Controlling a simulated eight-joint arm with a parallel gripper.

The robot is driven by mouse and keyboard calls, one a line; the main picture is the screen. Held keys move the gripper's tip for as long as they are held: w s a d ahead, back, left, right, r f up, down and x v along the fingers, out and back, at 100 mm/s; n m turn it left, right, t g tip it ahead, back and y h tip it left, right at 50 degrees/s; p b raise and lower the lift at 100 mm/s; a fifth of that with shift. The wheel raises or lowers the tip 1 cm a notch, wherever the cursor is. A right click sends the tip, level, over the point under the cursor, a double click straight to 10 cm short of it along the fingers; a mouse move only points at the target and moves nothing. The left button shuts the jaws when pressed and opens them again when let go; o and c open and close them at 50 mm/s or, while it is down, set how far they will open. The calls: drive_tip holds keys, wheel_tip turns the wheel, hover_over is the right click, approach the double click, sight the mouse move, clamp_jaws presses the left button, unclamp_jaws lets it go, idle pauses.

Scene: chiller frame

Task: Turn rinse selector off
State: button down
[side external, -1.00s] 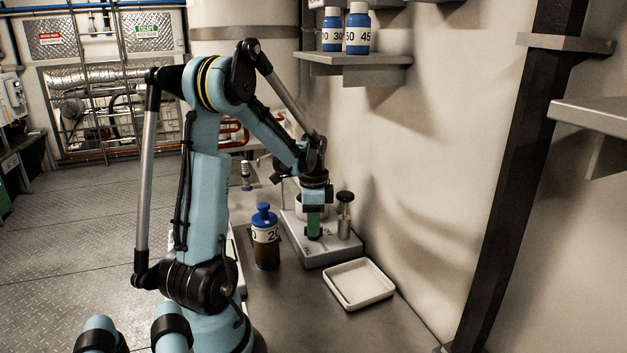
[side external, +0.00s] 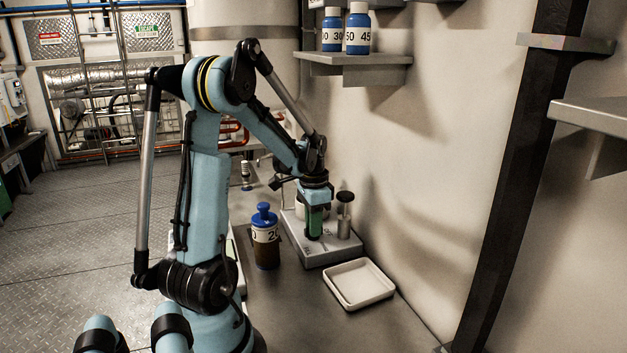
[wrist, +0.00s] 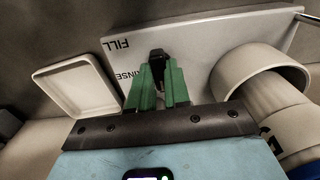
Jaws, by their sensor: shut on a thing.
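The rinse selector is a black knob (wrist: 158,56) beside the upside-down RINSE lettering on a pale panel (wrist: 200,42). My gripper (wrist: 157,88) has green fingers shut on the knob, one on each side; only its dark far end shows between them. In the side external view my gripper (side external: 314,222) points down onto the grey unit (side external: 330,255), and the fingers hide the knob there. The knob's exact angle is hard to read.
A white tray (side external: 359,284) lies in front of the unit. A brown bottle with a blue cap (side external: 264,212) stands to its left. A metal post with a dark top (side external: 344,215) rises close right of my gripper. A round pale cup (wrist: 255,80) is beside the fingers.

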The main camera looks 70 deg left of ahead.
drive_tip(key=c, duration=1.1)
unclamp_jaws()
drive_tip(key=shift+r, duration=0.15)
wheel_tip(320, 180, up, 12)
drive_tip(key=shift+f, duration=0.1)
